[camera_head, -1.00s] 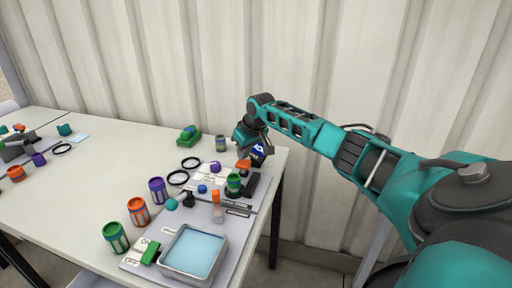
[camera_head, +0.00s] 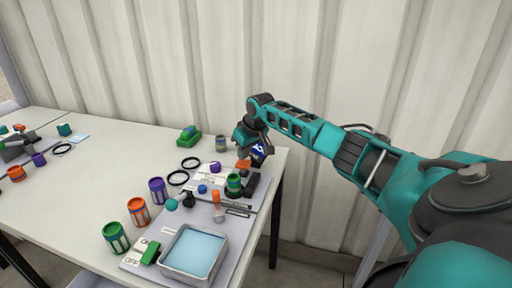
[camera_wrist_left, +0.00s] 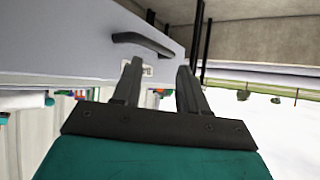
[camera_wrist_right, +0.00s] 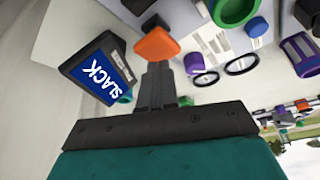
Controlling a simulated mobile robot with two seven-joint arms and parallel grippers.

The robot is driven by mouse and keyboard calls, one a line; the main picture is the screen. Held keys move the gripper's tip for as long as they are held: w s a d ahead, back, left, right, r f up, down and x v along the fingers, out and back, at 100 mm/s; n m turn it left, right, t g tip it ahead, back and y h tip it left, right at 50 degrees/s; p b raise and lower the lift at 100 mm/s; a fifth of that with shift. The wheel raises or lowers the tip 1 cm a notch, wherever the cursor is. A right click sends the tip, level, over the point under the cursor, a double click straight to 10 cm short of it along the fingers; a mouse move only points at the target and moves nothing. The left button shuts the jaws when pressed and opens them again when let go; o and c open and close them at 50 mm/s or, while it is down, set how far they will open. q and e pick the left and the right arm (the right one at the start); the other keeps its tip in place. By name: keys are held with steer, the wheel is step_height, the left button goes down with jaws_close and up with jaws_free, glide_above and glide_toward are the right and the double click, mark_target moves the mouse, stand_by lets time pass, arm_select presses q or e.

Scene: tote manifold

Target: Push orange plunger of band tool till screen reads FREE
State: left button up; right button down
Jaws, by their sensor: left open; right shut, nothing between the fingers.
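The band tool's blue screen (camera_wrist_right: 100,76) reads SLACK in the right wrist view; it also shows in the head view (camera_head: 258,152) at the table's far right end. The orange plunger (camera_wrist_right: 157,45) is beside the screen and shows in the head view (camera_head: 243,165). My right gripper (camera_wrist_right: 157,68) is shut and empty, its fingertips right at the orange plunger. I cannot tell whether they touch it. In the head view my right gripper (camera_head: 246,148) is above the tool and hides part of it. My left gripper (camera_wrist_left: 158,78) is open and empty, away from the tool.
A green-banded can (camera_head: 233,184) stands close to the tool. Black rings (camera_head: 190,163), a purple can (camera_head: 157,190), an orange can (camera_head: 138,211) and a water-blue tray (camera_head: 194,253) are nearer. A dark handle (camera_wrist_left: 142,43) is near my left gripper. The table's left middle is clear.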

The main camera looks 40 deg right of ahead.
mark_target(244, 163)
steer(key=shift+f, duration=0.1)
stand_by(0.5)
steer(key=shift+f+b, duration=0.85)
steer(key=shift+f, duration=0.9)
steer(key=shift+r, duration=0.1)
step_height(244, 163, up, 4)
steer(key=p, duration=0.4)
steer(key=shift+f, duration=0.3)
